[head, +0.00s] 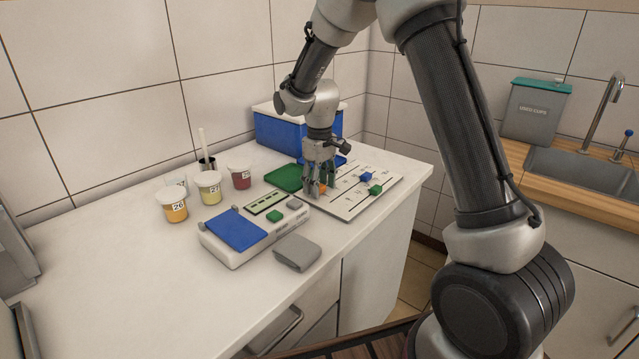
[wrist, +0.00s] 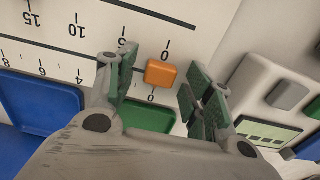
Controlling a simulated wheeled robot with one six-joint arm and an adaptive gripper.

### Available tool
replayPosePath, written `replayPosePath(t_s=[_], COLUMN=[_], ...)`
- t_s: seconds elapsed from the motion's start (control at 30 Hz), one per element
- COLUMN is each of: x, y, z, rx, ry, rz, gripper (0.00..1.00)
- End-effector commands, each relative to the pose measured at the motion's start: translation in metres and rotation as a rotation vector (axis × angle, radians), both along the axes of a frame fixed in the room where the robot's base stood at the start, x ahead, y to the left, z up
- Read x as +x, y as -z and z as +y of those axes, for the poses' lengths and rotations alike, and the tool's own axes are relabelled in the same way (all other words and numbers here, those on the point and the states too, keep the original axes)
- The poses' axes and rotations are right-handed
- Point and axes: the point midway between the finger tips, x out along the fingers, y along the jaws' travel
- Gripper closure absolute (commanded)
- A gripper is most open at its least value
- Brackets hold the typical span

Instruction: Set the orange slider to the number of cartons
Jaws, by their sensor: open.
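The orange slider (wrist: 161,73) is a small block at the zero end of its slot on the white slider panel (head: 345,208). In the head view only a bit of the orange slider (head: 323,188) shows beside the fingers. My gripper (head: 317,190) points down over the panel's left part. In the wrist view my gripper (wrist: 160,80) is open, with one finger on each side of the orange slider and visible gaps between. Several lidded cups stand at the left, among them an orange one (head: 174,208), a yellow one (head: 208,188) and a red one (head: 240,177).
A green slider (head: 375,190) and a blue slider (head: 365,177) sit on the same panel. A scale with a blue plate (head: 236,228) stands in front of the cups. A green tray (head: 286,177) and a blue box (head: 280,135) are close to my gripper.

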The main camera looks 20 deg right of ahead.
Motion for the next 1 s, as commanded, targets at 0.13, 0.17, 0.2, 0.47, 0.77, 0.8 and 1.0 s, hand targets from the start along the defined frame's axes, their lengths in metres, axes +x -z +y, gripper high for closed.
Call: replayPosePath(t_s=[0.13, 0.17, 0.2, 0.47, 0.77, 0.8, 1.0], x=[0.000, 0.000, 0.000, 0.000, 0.030, 0.037, 0.067], y=[0.000, 0.000, 0.000, 0.000, 0.000, 0.000, 0.000], z=[0.000, 0.000, 0.000, 0.000, -0.044, -0.055, -0.099], rx=[0.000, 0.000, 0.000, 0.000, -0.001, 0.000, 0.000], ry=[0.000, 0.000, 0.000, 0.000, 0.006, 0.007, 0.005], rz=[0.000, 0.000, 0.000, 0.000, -0.001, 0.000, -0.001], gripper=[0.59, 0.65, 0.72, 1.00, 1.00, 1.00, 1.00])
